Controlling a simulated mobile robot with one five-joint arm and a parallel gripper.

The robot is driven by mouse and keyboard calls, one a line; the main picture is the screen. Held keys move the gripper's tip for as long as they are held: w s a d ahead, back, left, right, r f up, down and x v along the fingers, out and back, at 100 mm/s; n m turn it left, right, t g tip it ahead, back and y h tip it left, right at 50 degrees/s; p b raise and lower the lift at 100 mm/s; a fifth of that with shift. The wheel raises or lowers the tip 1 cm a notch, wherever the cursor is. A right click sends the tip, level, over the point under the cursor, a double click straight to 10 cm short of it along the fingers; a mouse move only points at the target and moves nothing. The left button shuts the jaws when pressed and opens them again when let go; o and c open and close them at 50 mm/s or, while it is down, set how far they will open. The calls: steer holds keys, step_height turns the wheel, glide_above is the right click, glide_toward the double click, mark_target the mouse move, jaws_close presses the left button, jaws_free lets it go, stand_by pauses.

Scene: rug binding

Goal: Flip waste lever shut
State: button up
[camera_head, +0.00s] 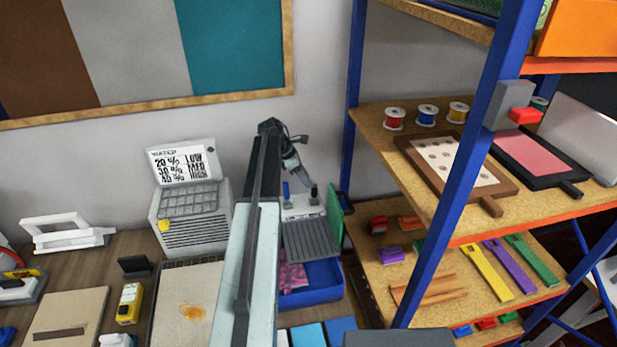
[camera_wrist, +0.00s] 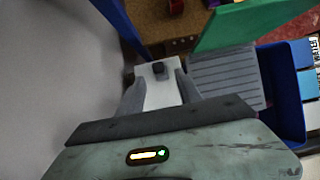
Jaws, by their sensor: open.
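A blue bin (camera_head: 318,292) with pink scraps inside stands right of my arm in the head view, and its blue wall shows in the wrist view (camera_wrist: 278,95). A grey ridged plate (camera_head: 312,241) and an upright green panel (camera_head: 335,212) are at the bin. Behind the plate is a white piece with a small dark knob (camera_head: 314,191) and a blue upright piece (camera_head: 286,190); which part is the lever is unclear. Contact is unclear.
A blue-posted shelf (camera_head: 436,215) holding spools, frames and coloured strips stands close on the right. A grey machine (camera_head: 190,215) with a sign is left of my arm. A pale wall (camera_head: 320,60) is behind. The green panel (camera_wrist: 245,25) is right of my gripper.

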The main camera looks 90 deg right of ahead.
mark_target(314, 189)
steer(key=shift+t, duration=0.5)
steer(key=b+x, duration=0.7)
steer(key=shift+s+d+f, duration=0.1)
steer(key=shift+s+f, duration=0.05)
steer(key=shift+s, duration=0.1)
jaws_close()
steer(key=shift+s, duration=0.1)
stand_by(0.7)
